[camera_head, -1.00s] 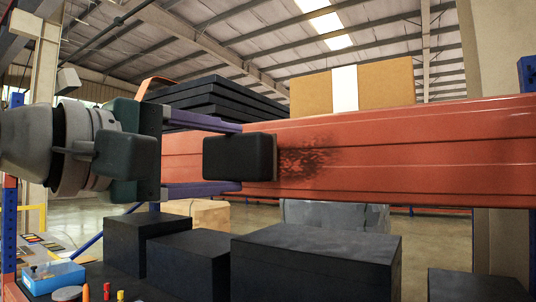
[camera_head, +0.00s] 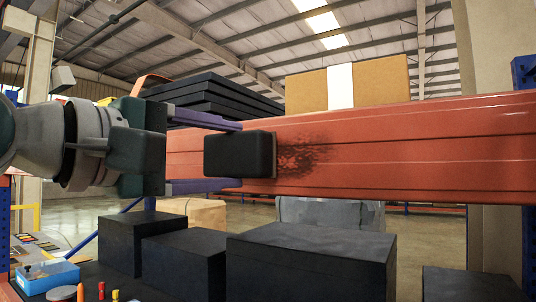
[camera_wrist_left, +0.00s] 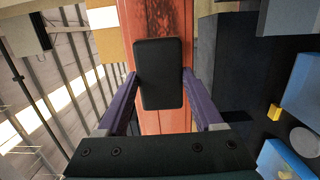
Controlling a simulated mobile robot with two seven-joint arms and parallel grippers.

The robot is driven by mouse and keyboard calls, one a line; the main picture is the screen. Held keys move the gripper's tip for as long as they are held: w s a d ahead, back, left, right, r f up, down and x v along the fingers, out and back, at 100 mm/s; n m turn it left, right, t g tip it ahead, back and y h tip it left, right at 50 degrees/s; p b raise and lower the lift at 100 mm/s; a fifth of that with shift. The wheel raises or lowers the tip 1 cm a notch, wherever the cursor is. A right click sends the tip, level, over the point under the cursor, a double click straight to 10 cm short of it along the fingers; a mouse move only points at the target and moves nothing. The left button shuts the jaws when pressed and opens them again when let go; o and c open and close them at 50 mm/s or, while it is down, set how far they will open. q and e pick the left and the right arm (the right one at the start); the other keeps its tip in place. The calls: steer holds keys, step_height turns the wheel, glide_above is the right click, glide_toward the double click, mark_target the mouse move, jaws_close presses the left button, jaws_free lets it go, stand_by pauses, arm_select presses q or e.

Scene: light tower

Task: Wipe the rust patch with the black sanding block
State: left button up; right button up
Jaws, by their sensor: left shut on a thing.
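The black sanding block (camera_head: 239,155) is a dark rounded box between the purple fingers of my left gripper (camera_head: 222,156). The gripper is shut on it, and in the left wrist view the block (camera_wrist_left: 160,74) sits between the two fingertips (camera_wrist_left: 160,76). The rust patch (camera_head: 301,155) is a dark mottled area on the orange beam (camera_head: 420,150), just right of the block. In the left wrist view the rust (camera_wrist_left: 165,18) shows beyond the block's far end. The block may cover part of the patch; I cannot tell if it touches the beam. My right gripper is not in view.
Black boxes (camera_head: 310,255) stand below the beam. A cardboard box (camera_head: 380,83) and black stacked trays (camera_head: 215,98) are above and behind it. A blue bin (camera_head: 48,275) is at lower left. The beam's right stretch is clear.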

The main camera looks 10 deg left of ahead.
arm_select(q)
steer(key=shift+w+d, duration=0.2)
steer(key=shift+w, duration=0.25)
